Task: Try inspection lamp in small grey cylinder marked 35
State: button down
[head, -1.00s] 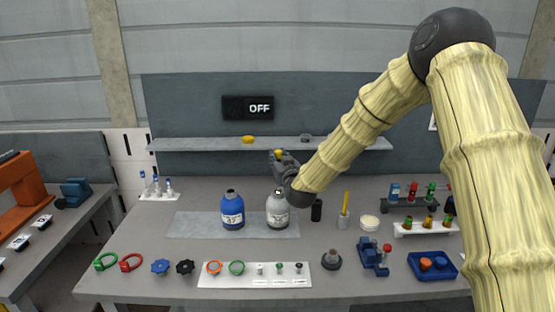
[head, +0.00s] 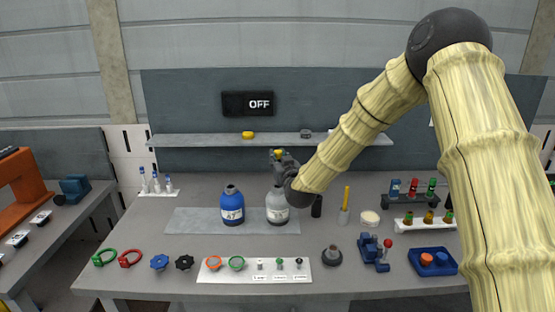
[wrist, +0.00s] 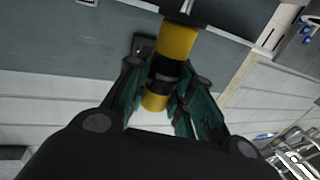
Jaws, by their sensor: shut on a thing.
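The small grey cylinder (head: 277,212) stands upright on the grey mat, to the right of a blue cylinder (head: 232,209). Its label is too small to read surely. My gripper (head: 278,158) is just above the grey cylinder's neck in the head view and partly hides the top. It is shut on a yellow and black lamp (wrist: 178,42), held between both fingers in the wrist view. Only a bit of yellow shows at the gripper in the head view. I cannot tell whether the lamp touches the cylinder.
A sign (head: 248,103) reads OFF. A shelf (head: 200,141) behind carries a yellow item (head: 248,135). A black cylinder (head: 316,206) and a cup with a yellow stick (head: 343,215) stand close to the right. Valve wheels, a white tray (head: 210,276) and racks line the bench.

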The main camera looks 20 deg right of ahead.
jog(key=shift+f+b, duration=0.45)
jog(key=shift+f, duration=0.2)
jog(key=shift+r, duration=0.2)
dwell(0.6)
